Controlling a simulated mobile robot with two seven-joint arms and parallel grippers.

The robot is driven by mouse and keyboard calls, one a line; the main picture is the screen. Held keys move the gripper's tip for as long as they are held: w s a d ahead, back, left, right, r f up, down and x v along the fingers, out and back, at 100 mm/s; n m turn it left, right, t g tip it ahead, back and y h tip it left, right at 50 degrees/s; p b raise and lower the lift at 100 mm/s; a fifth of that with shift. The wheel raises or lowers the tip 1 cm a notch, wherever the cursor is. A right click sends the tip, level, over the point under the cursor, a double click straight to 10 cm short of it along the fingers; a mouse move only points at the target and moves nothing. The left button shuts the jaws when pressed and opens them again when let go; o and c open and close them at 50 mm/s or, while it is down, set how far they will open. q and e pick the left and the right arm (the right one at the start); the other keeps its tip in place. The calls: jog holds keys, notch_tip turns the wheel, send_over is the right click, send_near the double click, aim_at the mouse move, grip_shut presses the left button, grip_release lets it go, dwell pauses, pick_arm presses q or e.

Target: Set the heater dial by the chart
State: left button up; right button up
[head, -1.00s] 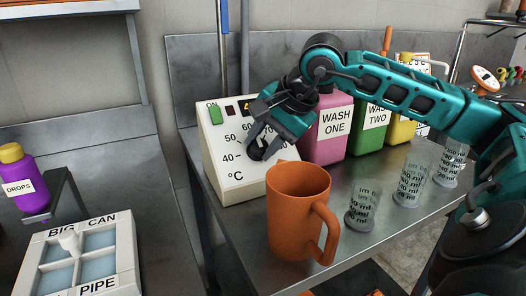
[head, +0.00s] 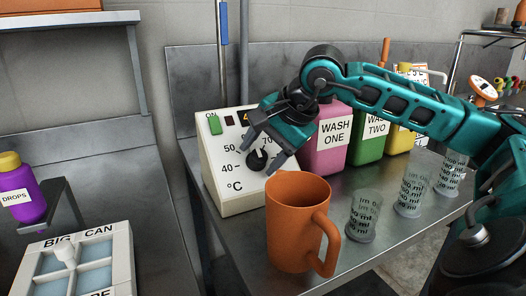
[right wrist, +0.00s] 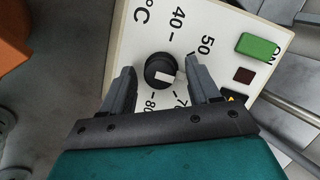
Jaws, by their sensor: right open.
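The heater box (head: 222,190) is white, with a black dial (head: 257,160) and a °C scale around it. In the right wrist view the dial (right wrist: 160,71) has a white pointer mark toward the lower right, roughly toward the 70 side; the exact setting is unclear. The 60 mark is hidden by a finger. My right gripper (head: 260,157) is open, its fingers on either side of the dial with visible gaps in the wrist view (right wrist: 160,75). My left gripper is not in view.
An orange mug (head: 293,220) stands close in front of the heater box. Pink (head: 325,155), green and yellow wash containers stand behind my right arm. Clear measuring cylinders (head: 364,218) stand at right. A purple drops bottle (head: 25,200) and a divided white tray (head: 118,262) are at left.

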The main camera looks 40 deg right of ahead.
jog(key=shift+r, duration=0.1)
jog(key=v, duration=1.3)
dwell(0.3)
